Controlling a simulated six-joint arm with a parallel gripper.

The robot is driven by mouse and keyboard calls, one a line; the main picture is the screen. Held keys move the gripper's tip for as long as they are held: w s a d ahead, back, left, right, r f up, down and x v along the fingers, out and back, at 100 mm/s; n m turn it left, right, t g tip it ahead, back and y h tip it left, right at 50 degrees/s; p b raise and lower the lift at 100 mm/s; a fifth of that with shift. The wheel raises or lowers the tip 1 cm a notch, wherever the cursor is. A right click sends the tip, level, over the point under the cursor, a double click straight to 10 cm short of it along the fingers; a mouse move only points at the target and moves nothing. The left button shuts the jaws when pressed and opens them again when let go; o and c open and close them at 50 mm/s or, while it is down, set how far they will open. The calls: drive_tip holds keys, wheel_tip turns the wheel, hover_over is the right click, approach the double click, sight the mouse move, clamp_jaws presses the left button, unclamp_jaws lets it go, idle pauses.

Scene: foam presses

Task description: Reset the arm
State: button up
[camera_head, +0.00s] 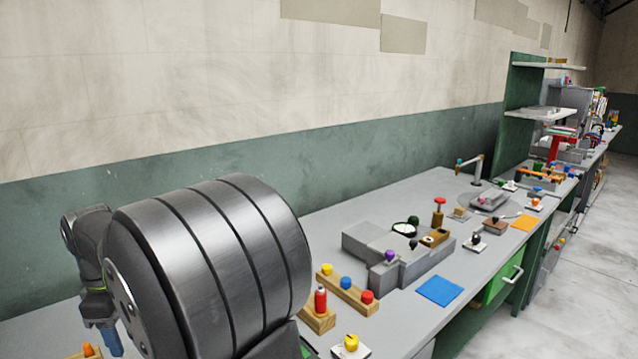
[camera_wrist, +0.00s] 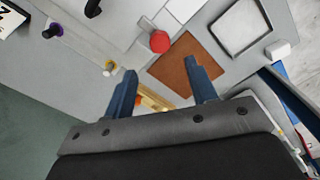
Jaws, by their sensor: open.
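My gripper (camera_wrist: 163,82) is open, with its two blue fingers spread apart in the wrist view. Nothing is clamped between the fingertips. A brown square mat (camera_wrist: 184,80) lies below and beyond the fingers. A yellowish piece (camera_wrist: 155,102) shows behind the gap between the fingers, partly hidden by the gripper body. In the head view a blue finger of my gripper (camera_head: 112,341) shows at the lower left, beside my large metallic arm link, which hides much of the bench there.
A red knob (camera_wrist: 159,41) and a grey tray (camera_wrist: 241,28) lie near the gripper. In the head view, a grey stepped block (camera_head: 385,250), a wooden block with coloured knobs (camera_head: 346,292), a blue mat (camera_head: 440,290) and an orange mat (camera_head: 524,223) occupy the bench.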

wheel_tip(320, 180, down, 10)
drive_tip(key=shift+r, duration=0.25)
drive_tip(key=m, duration=0.8)
drive_tip(key=shift+m, duration=0.3)
drive_tip(key=m, duration=0.8)
